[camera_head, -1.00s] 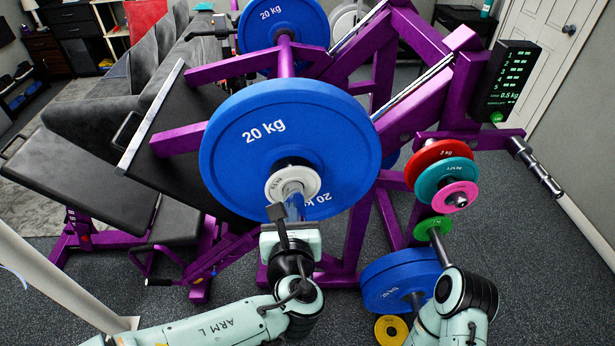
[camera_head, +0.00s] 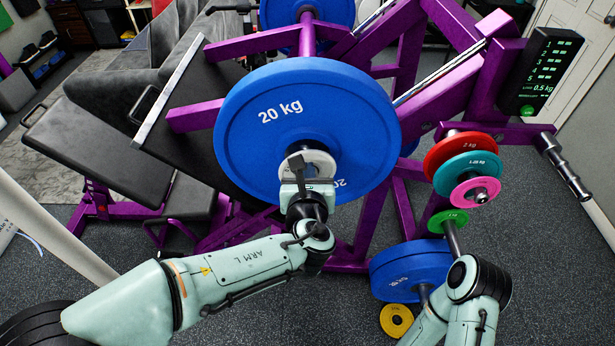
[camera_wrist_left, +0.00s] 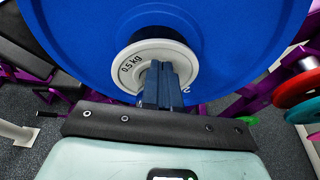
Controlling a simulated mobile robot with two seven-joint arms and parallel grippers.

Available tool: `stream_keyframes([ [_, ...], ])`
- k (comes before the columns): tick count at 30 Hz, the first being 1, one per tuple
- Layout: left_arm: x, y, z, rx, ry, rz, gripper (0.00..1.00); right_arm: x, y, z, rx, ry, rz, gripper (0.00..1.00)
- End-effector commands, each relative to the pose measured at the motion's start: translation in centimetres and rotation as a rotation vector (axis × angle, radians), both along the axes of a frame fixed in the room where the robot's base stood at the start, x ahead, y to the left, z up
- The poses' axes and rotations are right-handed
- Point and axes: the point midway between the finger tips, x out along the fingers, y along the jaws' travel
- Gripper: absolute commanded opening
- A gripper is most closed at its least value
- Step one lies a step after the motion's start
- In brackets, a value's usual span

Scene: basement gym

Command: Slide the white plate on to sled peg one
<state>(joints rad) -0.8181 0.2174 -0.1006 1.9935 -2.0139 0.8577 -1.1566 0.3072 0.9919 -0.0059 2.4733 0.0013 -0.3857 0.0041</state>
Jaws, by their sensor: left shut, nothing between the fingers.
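The white plate (camera_head: 322,160), marked 0.5 kg in the left wrist view (camera_wrist_left: 132,68), is around the middle of the large blue 20 kg plate (camera_head: 250,140), on its near side. My left gripper (camera_wrist_left: 161,78) is shut and empty, its fingers pointing at the white plate's centre. The fingers cover most of the centre, so the peg end is hidden and I cannot tell whether they touch the plate. In the head view the left gripper (camera_head: 303,175) is right in front of the plate. My right gripper is not in view; only part of that arm shows.
The purple sled frame (camera_head: 440,90) stands behind the plates. Red (camera_head: 450,150), teal (camera_head: 450,170) and pink plates (camera_head: 480,191) hang at the right. A green plate (camera_head: 444,217), blue plates (camera_head: 405,268) and a yellow plate (camera_head: 396,321) are lower. A display (camera_head: 546,75) reads 0.5 kg.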

Motion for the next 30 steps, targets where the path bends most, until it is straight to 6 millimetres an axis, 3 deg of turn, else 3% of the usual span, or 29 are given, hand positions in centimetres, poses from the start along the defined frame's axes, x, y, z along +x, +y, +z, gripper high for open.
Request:
stream_keyframes([
  [30,1.9,0.0,-0.1,0.001,0.001,0.0,0.0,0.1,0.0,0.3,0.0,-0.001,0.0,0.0],
])
